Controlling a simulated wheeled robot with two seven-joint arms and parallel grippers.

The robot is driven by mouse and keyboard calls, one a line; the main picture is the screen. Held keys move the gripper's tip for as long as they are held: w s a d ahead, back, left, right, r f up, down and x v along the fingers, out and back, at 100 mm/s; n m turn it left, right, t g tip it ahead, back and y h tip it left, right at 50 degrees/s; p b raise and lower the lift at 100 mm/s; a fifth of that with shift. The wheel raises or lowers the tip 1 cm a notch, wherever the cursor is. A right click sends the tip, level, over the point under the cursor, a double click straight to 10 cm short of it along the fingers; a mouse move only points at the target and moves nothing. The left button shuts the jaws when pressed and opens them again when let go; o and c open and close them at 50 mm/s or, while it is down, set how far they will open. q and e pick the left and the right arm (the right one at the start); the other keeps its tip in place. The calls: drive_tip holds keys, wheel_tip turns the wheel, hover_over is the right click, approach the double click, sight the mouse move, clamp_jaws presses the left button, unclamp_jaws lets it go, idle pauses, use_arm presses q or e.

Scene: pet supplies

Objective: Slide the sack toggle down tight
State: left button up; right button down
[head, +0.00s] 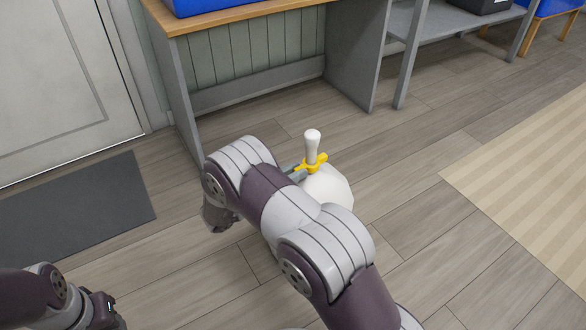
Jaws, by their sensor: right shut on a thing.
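A white sack (336,188) stands on the floor in the middle of the head view, partly hidden by my right arm. Its pale gathered neck (312,141) sticks up above a yellow toggle (320,160). The toggle sits around the neck, low down and close to the sack's body. My right gripper (299,172) shows only in part behind my arm. It is shut on the yellow toggle from the left side. Part of my left arm shows at the lower left, but its gripper fingers are not visible.
A wooden-topped bench (235,14) with grey side panels stands behind the sack. A grey shelf unit (455,28) is at the back right. A dark mat (75,205) lies at left by a white door (60,80). A striped beige rug (530,185) lies right. Floor right of the sack is clear.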

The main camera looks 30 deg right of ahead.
drive_tip(key=c, duration=1)
unclamp_jaws()
drive_tip(key=shift+c, duration=0.2)
drive_tip(key=a+p, duration=0.2)
drive_tip(key=a, duration=0.1)
drive_tip(key=a+r+p, duration=0.1)
drive_tip(key=shift+s+a, duration=0.3)
drive_tip(key=shift+s, duration=0.1)
drive_tip(key=s+a+f+p, duration=0.1)
drive_tip(key=a+p, duration=0.2)
drive_tip(key=a, duration=0.4)
drive_tip(key=shift+s+a, duration=0.25)
drive_tip(key=shift+a, duration=0.15)
